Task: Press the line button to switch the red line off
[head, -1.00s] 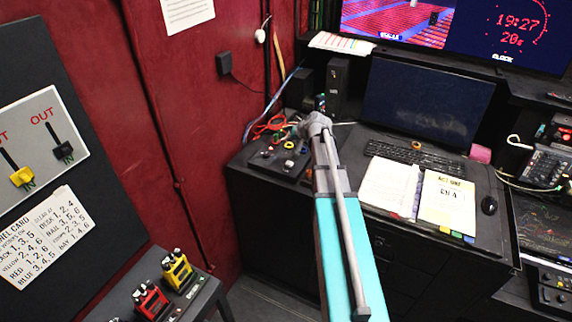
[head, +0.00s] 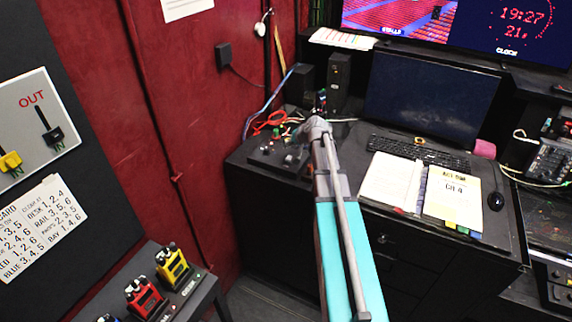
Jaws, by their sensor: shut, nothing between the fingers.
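A dark control box (head: 262,158) with several small buttons and knobs sits on the left end of the black desk. I cannot tell which one is the line button, and no red line shows clearly on it. My arm reaches from the bottom of the view toward this box. My gripper (head: 303,132) is at the far end of the arm, over or beside the box's right part, and looks shut and empty. It hides some of the buttons. I cannot tell whether the fingertips touch anything.
Red and green cables (head: 272,122) lie behind the box. A dark monitor (head: 428,98), keyboard (head: 415,150) and open binder (head: 390,180) are to the right. Red and yellow devices (head: 146,297) stand on a low bench at left. A red wall (head: 170,100) rises behind.

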